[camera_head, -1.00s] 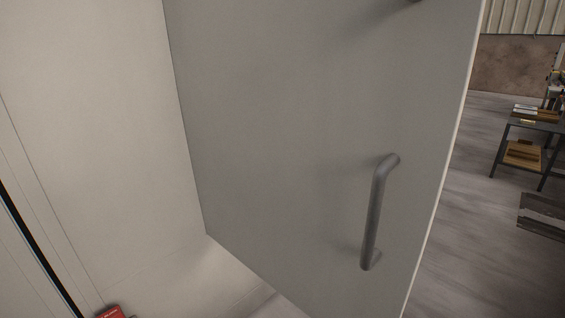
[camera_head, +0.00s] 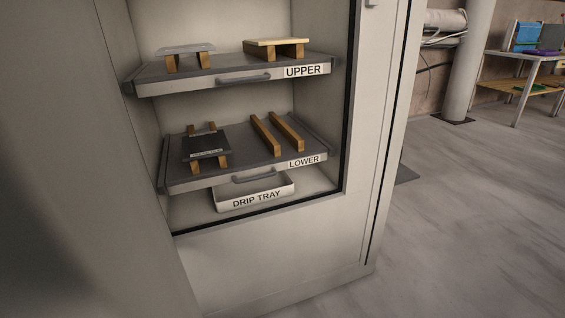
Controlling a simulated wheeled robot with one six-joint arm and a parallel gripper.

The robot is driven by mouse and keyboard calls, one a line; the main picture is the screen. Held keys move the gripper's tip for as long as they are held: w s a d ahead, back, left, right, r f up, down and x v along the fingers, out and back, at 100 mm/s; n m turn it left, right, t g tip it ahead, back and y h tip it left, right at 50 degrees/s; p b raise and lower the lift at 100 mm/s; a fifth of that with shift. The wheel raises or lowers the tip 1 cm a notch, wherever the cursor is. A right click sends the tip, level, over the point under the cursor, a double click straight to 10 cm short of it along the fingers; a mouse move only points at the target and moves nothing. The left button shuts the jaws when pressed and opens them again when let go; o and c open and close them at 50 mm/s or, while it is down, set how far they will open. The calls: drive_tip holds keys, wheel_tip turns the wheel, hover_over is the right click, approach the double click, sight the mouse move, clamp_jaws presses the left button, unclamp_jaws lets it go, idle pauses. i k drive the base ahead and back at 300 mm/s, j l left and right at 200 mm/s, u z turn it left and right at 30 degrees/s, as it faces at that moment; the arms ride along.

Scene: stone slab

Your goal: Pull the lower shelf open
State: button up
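The lower shelf (camera_head: 220,180) is a dark grey tray inside the cabinet, with a light front edge and a "LOWER" label at its right. Its grey bar handle (camera_head: 254,177) is at the middle of the front edge. On it, a dark slab (camera_head: 206,146) rests on two wooden bars at the left, and two bare wooden bars (camera_head: 277,132) lie at the right. My gripper is not in view, so its state does not show.
The upper shelf (camera_head: 170,83) sits above with its own handle. A white drip tray (camera_head: 284,191) stands below the lower shelf. The open door (camera_head: 70,160) fills the left side. Clear floor (camera_head: 470,210) lies to the right, with a table (camera_head: 525,72) at the back.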

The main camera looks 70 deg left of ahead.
sight(260, 149)
drive_tip(key=i+u, duration=0.2)
drive_tip(key=i, duration=0.2)
drive_tip(key=i+l+u, duration=0.15)
drive_tip(key=i, duration=0.25)
drive_tip(key=i+l+u, duration=0.2)
drive_tip(key=i, duration=0.2)
drive_tip(key=u, duration=2.35)
